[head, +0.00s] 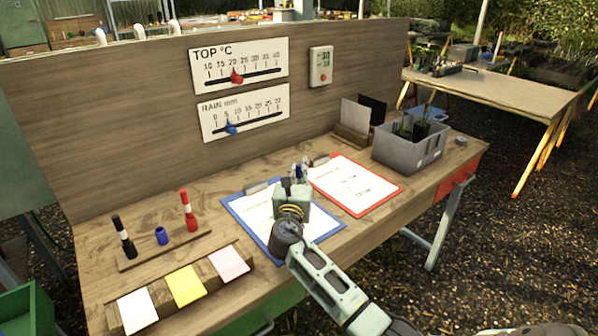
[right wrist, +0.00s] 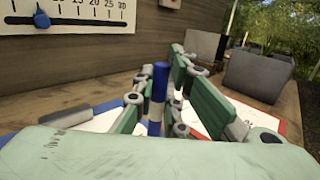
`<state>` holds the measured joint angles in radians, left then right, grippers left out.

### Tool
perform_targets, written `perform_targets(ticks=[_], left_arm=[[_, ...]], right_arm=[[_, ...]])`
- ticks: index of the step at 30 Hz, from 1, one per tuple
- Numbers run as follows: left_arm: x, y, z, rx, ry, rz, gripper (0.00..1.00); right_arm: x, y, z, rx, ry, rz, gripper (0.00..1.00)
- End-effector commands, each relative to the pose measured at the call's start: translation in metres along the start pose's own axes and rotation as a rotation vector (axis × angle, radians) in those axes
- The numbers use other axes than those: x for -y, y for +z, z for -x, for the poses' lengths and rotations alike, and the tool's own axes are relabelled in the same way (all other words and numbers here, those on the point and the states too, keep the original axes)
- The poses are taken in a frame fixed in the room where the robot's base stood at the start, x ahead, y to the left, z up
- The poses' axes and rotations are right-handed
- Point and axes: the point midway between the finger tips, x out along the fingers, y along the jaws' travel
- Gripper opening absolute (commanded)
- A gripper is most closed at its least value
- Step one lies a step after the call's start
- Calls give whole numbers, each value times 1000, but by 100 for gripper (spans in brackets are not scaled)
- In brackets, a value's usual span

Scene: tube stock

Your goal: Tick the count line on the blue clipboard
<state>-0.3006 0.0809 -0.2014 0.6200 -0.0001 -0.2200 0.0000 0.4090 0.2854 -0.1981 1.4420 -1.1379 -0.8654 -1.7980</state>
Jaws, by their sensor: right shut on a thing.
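The blue clipboard (head: 256,212) lies flat on the wooden bench with a white sheet and a clip at its far edge. My right gripper (head: 298,178) is above the clipboard and hides part of its sheet. It is shut on a blue marker, which stands roughly upright between the fingers in the right wrist view (right wrist: 157,92). The marker's tip is hidden, so I cannot tell whether it touches the sheet. The count line cannot be made out. My left gripper is not in view.
A red clipboard (head: 357,184) lies just right of the blue one. A grey bin (head: 408,152) stands at the right. A pen rack (head: 160,247) at the left holds a black marker (head: 123,237), a blue cap (head: 161,236) and a red marker (head: 189,211). Coloured pads lie in front.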

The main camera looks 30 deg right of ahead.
Motion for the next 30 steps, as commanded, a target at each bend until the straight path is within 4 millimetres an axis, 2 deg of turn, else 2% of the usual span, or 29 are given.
perform_targets(ticks=[30], left_arm=[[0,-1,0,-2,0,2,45]], right_arm=[[0,-8,1,0,0,1,0]])
